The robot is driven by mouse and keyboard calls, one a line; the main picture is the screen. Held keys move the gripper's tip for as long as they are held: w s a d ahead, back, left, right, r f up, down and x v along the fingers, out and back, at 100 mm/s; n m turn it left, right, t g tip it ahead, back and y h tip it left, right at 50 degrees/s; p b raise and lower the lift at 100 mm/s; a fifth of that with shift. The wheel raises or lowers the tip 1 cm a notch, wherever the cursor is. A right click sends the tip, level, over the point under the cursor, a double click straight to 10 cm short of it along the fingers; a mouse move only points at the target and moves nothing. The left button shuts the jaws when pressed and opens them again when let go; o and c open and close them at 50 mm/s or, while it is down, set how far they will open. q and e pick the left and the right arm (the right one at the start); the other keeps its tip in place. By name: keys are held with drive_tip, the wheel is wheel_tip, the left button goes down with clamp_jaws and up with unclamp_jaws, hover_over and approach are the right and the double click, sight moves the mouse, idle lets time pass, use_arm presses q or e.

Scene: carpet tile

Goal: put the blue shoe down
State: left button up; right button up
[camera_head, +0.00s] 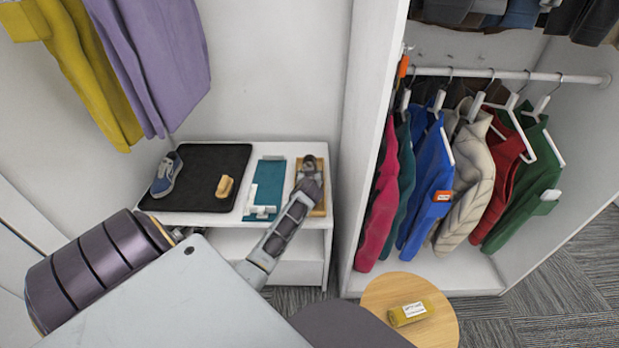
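The blue shoe (167,174), with a pale sole, rests at the left edge of a black mat (205,160) on the white shelf top. No gripper touches it. My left arm comes in from the left and reaches to the right part of the shelf. My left gripper (309,172) is over a wooden board there, well to the right of the shoe. Its fingers are small and dark, so I cannot tell whether they are open or shut. My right gripper is not in view.
A tan brush (224,187) lies on the mat. A teal board (265,187) with white parts lies beside it; the wooden board (319,208) is further right. A round wooden stool (440,325) bears a yellow packet (407,313). Coats hang at right, yellow and purple clothes at upper left.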

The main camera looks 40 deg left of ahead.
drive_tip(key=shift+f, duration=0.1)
use_arm(q)
drive_tip(key=o, duration=0.9)
drive_tip(key=shift+c, duration=0.2)
drive_tip(key=o, duration=0.3)
drive_tip(key=shift+o, duration=0.2)
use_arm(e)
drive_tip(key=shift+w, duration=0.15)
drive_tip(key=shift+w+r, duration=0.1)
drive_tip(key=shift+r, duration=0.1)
use_arm(q)
drive_tip(key=shift+p+v, duration=0.35)
drive_tip(key=shift+v, duration=0.8)
drive_tip(key=p+v, duration=0.1)
drive_tip(key=v, duration=0.6)
drive_tip(key=shift+s+d+r+p, duration=0.15)
drive_tip(key=shift+p, duration=0.15)
drive_tip(key=shift+v, duration=1.1)
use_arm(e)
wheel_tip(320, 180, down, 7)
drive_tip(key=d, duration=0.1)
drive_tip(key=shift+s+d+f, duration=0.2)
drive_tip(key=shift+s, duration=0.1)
